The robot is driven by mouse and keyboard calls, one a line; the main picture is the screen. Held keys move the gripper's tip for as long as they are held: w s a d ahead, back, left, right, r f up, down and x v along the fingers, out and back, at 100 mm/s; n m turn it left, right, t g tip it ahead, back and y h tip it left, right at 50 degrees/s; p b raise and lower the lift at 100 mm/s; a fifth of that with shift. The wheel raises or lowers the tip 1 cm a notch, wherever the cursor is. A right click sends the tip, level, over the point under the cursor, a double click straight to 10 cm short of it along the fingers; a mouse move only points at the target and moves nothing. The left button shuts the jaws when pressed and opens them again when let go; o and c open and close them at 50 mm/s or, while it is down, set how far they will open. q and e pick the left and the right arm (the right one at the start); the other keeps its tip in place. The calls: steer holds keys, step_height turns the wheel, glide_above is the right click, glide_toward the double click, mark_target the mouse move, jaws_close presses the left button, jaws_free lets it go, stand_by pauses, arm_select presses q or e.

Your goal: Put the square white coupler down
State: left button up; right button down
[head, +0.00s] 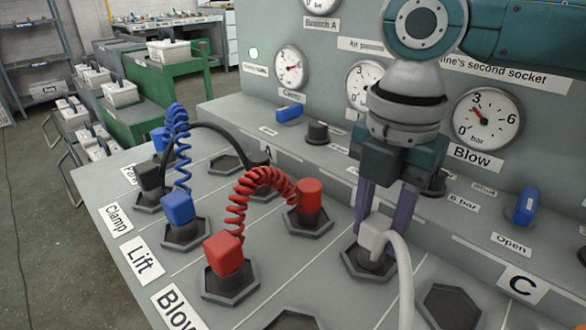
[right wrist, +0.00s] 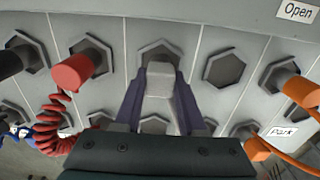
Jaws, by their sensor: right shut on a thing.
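The square white coupler (head: 375,232) is upright between the purple fingers of my right gripper (head: 381,222). A white hose (head: 404,275) curves from it toward the front edge of the picture. Its lower end is at a dark hexagonal socket (head: 352,268) on the grey panel; I cannot tell whether it is fully seated. In the right wrist view the white coupler (right wrist: 160,80) sits between both fingers of the right gripper (right wrist: 160,72), with a hexagonal socket (right wrist: 157,48) showing just behind it. My left gripper is not in view.
Red couplers (head: 223,254) with a coiled red hose (head: 250,190) stand to the left, and blue couplers (head: 178,208) farther left. An empty hexagonal socket (head: 451,306) lies to the right. Orange couplers (right wrist: 298,92) show in the right wrist view. Gauges (head: 487,118) line the upright panel behind.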

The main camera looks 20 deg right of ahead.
mark_target(379, 222)
steer(key=shift+c, duration=2.4)
jaws_free()
steer(key=shift+f, duration=0.1)
step_height(379, 222, up, 12)
steer(key=p, duration=0.2)
steer(key=shift+p, duration=0.4)
